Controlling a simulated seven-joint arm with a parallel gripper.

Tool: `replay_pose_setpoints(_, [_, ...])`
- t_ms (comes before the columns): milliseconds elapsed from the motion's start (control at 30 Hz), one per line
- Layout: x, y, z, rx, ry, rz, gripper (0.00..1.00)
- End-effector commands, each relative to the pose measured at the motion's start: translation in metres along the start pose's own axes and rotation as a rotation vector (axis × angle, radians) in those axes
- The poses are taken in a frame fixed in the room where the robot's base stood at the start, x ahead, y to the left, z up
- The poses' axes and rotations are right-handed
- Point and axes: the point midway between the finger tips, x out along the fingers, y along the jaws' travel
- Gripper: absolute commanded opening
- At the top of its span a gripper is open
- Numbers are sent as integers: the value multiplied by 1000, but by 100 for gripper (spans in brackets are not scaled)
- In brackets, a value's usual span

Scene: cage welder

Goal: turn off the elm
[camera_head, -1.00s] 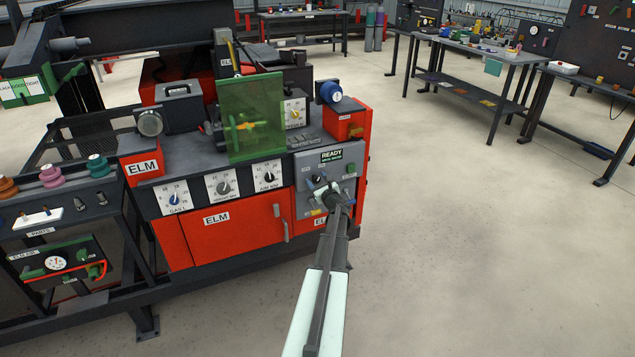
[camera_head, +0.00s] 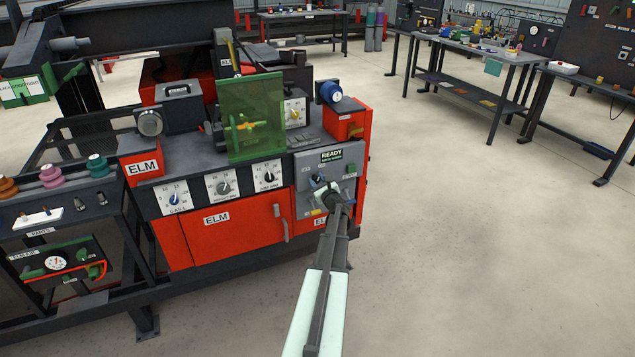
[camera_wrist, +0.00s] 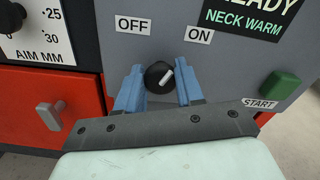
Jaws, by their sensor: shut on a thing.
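The Elm machine is a red and dark grey cabinet (camera_head: 243,222) with a grey control panel at its right end. On the panel, a black rotary knob (camera_wrist: 157,74) with a white pointer sits below the OFF label (camera_wrist: 132,25) and the ON label (camera_wrist: 199,35). The pointer leans up and right, toward ON. My gripper (camera_wrist: 157,92) has a blue finger on each side of the knob and is shut on it. In the head view my gripper (camera_head: 324,190) is at the panel and largely covers the knob. The display (camera_head: 331,155) reads READY, NECK WARM.
A green START button (camera_wrist: 280,85) is right of the knob. An AIM MM dial (camera_wrist: 14,18) and a cabinet door handle (camera_wrist: 49,116) are to the left. Open floor (camera_head: 470,240) lies to the right.

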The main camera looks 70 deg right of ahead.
Motion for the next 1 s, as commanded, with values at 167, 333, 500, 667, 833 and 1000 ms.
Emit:
replay_pose_setpoints(167, [0, 1, 0, -112, 0, 0, 6])
replay_pose_setpoints(333, [0, 1, 0, -263, 0, 0, 6])
replay_pose_setpoints(500, [0, 2, -1, -426, 0, 0, 6])
replay_pose_setpoints(667, [0, 3, -1, -575, 0, 0, 6])
replay_pose_setpoints(833, [0, 3, -1, -719, 0, 0, 6])
replay_pose_setpoints(1000, [0, 3, -2, -838, 0, 0, 6])
